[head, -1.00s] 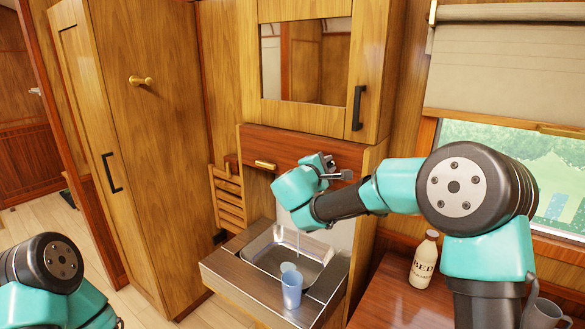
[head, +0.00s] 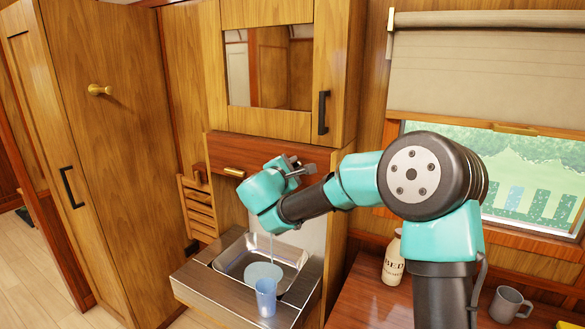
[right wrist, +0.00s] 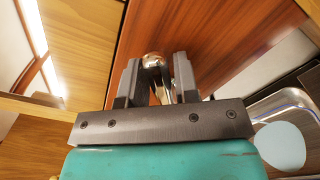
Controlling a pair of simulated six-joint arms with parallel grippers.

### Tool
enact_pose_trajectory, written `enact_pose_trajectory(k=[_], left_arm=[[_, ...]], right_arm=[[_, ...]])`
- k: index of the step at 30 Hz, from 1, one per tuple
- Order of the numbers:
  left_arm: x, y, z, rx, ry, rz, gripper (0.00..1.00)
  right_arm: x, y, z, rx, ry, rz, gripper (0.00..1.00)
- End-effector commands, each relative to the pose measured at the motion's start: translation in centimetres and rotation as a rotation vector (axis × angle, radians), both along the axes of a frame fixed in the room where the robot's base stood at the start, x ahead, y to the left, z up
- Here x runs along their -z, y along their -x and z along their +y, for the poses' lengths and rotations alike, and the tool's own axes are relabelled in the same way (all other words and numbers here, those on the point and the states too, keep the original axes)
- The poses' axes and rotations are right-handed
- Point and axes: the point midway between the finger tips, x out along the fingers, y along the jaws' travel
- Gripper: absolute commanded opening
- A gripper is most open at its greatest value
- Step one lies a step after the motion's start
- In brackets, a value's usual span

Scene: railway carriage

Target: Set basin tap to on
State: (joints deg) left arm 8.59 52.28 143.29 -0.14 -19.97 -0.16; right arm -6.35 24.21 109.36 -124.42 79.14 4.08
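The metal basin (head: 232,262) is set in a wooden unit below the mirror cabinet. A thin pale stream falls into it, and a pale blue round patch (head: 263,271) lies in it, looking like water. The tap itself is mostly hidden behind my right arm in the head view. In the right wrist view a shiny metal part (right wrist: 153,60), apparently of the tap, shows between the fingers of my right gripper (right wrist: 156,78). The fingers stand apart, with a gap around it; contact cannot be made out. The right gripper (head: 299,170) is above the basin. My left gripper is out of view.
A blue cup (head: 266,298) stands at the basin's front. A white bottle (head: 393,262) and a grey mug (head: 508,304) stand on the wooden table at right. A red-brown panel with a brass handle (head: 234,171) is behind the gripper.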

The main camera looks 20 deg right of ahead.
Motion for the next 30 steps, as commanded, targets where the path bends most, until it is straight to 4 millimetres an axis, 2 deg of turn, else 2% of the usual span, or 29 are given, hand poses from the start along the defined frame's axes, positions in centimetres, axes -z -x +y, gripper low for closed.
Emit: enact_pose_trajectory(k=[1, 5, 17, 23, 30], left_arm=[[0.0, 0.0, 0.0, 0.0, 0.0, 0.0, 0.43], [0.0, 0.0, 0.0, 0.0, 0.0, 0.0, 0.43], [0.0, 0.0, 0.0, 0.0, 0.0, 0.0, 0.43], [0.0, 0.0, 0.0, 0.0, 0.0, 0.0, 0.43], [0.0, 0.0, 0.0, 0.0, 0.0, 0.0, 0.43]], right_arm=[[0.0, 0.0, 0.0, 0.0, 0.0, 0.0, 0.34], [0.0, 0.0, 0.0, 0.001, 0.0, 0.0, 0.46], [0.0, 0.4, 0.5, 0.001, 0.0, -0.001, 0.47], [0.0, 1.8, 2.5, -0.001, 0.0, 0.0, 0.47], [0.0, 4.6, 6.2, -0.004, -0.001, -0.001, 0.47]])
